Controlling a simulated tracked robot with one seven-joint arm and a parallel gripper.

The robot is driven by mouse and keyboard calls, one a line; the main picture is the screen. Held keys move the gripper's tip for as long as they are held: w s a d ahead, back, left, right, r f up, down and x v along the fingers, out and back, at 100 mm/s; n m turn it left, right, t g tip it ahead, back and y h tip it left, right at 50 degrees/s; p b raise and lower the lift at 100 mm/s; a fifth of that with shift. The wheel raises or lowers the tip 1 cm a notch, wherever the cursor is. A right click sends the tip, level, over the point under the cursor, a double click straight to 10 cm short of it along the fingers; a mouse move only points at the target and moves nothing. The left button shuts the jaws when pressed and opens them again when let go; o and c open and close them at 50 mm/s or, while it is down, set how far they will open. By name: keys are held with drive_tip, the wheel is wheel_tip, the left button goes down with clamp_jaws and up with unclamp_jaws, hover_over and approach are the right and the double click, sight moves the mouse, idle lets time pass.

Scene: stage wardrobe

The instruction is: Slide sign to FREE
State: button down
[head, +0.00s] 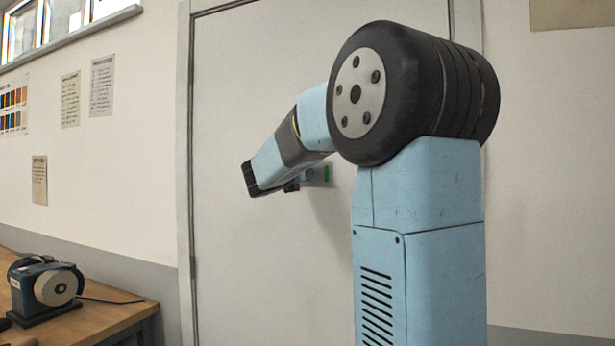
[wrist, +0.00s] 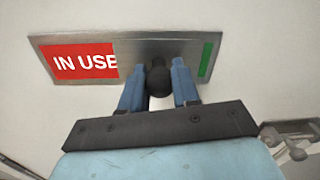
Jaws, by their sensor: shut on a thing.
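The sign (wrist: 145,47) is a metal plate on the white door. In the wrist view its left part shows a red panel (wrist: 80,61) reading "IN USE", with the last letter cut at the panel's right edge. A narrow green strip (wrist: 207,55) shows at its right end. A dark round knob (wrist: 159,80) stands out from the plate. My gripper (wrist: 159,88) is shut on the knob, with one blue finger on each side. In the head view the sign's green end (head: 327,174) shows beside my arm; the arm hides most of the plate.
The door (head: 260,90) is closed in its frame. A metal handle (wrist: 292,142) shows at the lower right in the wrist view. Paper notices hang on the left wall.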

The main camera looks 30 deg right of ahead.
drive_tip(key=w+a, duration=0.6)
drive_tip(key=w, duration=0.1)
drive_tip(key=shift+w+a, duration=0.15)
drive_tip(key=shift+w, duration=0.25)
drive_tip(key=shift+r, duration=0.1)
drive_tip(key=c, duration=0.8)
unclamp_jaws()
drive_tip(key=shift+w, duration=0.1)
drive_tip(key=v, duration=1.3)
drive_tip(key=shift+s+a, duration=0.25)
drive_tip(key=shift+a, duration=0.1)
